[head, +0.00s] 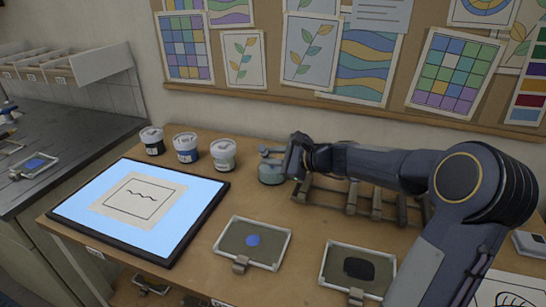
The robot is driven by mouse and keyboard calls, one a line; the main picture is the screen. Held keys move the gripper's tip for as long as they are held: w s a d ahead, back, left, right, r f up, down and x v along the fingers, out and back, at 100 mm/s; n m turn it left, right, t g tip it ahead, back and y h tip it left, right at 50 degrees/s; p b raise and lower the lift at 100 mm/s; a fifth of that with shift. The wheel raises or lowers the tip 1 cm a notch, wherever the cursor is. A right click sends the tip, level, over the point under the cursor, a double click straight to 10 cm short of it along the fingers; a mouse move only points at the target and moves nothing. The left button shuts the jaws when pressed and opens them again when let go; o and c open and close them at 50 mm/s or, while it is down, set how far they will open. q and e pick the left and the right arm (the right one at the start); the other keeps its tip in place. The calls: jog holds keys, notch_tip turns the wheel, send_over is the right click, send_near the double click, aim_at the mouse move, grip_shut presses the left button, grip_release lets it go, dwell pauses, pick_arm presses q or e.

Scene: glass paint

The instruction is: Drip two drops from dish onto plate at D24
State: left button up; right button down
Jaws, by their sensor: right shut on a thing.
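My right gripper (284,157) is at the back middle of the wooden table, shut on a small grey-teal item (265,151) at the rim of a teal glass jar or dish (271,174). The fingers partly hide where they grip, and I cannot tell whether the item and the dish are one piece. A framed plate (233,259) with a blue spot lies at the front middle. Another framed plate (328,279) with a black spot lies to its right. I cannot read D24 on any label. My left gripper is not in view.
A lit panel (74,207) bearing a paper with a wavy line fills the table's left. A wooden rack (330,196) lies under my right arm. Bare table separates the panel from the dish.

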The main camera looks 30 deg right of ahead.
aim_at(267, 151)
jog(key=shift+s+a+r+p, duration=0.15)
jog(key=shift+s+a+r, duration=0.1)
jog(key=shift+r, duration=0.25)
jog(key=shift+s+a+r+p, duration=0.2)
jog(key=shift+a+r, duration=0.05)
jog(key=shift+r, duration=0.2)
jog(key=shift+s+a+r+p, duration=0.15)
jog(key=shift+s+a+r, duration=0.1)
jog(key=shift+r, duration=0.25)
pick_arm(q)
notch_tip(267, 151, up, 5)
jog(key=p, duration=0.3)
jog(key=shift+p, duration=0.35)
pick_arm(e)
notch_tip(267, 151, up, 4)
jog(key=shift+r, duration=0.25)
